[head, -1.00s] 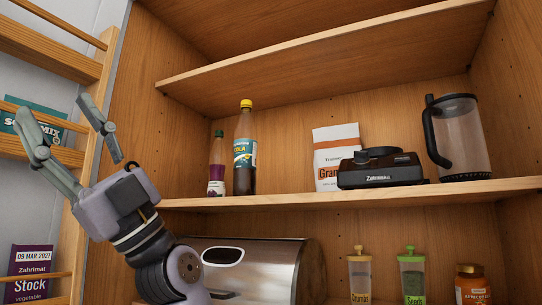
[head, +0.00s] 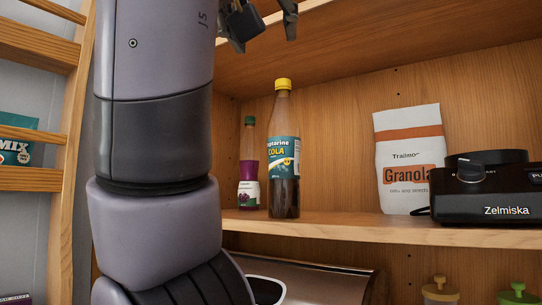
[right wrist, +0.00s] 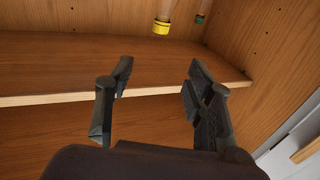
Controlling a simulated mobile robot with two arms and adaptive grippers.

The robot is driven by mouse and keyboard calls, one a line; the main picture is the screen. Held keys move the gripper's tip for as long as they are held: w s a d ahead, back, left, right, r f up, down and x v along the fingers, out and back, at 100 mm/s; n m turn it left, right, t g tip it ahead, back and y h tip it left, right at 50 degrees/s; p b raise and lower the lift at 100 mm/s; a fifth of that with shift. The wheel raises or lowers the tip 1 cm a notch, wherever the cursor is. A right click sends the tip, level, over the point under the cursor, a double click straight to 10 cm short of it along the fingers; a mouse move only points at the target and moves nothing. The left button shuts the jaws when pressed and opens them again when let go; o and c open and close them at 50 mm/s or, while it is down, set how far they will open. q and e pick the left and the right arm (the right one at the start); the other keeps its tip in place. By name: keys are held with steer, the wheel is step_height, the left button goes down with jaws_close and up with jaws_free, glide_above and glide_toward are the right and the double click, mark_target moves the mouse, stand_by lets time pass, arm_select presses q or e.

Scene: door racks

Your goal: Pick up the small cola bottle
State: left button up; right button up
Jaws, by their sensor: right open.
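The cola bottle (head: 285,150), with a yellow cap, a teal label and dark liquid, stands upright on the middle shelf in the head view. Its yellow cap (right wrist: 161,27) shows at the top of the right wrist view, where the bottles appear upside down. My right gripper (right wrist: 157,76) is open and empty, with its fingers apart and the cap beyond them, not between them. In the head view only part of this gripper (head: 265,22) shows at the top edge, above the bottle. My left gripper is not in view.
A smaller green-capped bottle (head: 249,168) with a purple label stands just left of the cola. A granola bag (head: 408,150) and a black appliance (head: 485,190) stand to the right. The upper shelf board (head: 340,42) is close to the gripper. My arm covers the left side.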

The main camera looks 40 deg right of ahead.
steer(key=p, duration=0.4)
glide_toward(282, 83)
steer(key=x, duration=0.5)
steer(key=shift+w+a+r, duration=0.15)
steer(key=shift+r, duration=0.2)
steer(key=shift+w+d+r+p, duration=0.1)
steer(key=shift+w+d+p, duration=0.1)
steer(key=shift+d+p, duration=0.25)
steer(key=p+x, duration=0.1)
steer(key=x, duration=0.1)
steer(key=f+p+x, duration=0.1)
steer(key=x, duration=0.1)
steer(key=shift+d, duration=0.3)
steer(key=shift+w, duration=0.1)
steer(key=shift+a+r, duration=0.1)
steer(key=shift+a, duration=0.15)
steer(key=shift+c, duration=0.9)
steer(key=shift+d, duration=0.15)
steer(key=c, duration=0.5)
jaws_close()
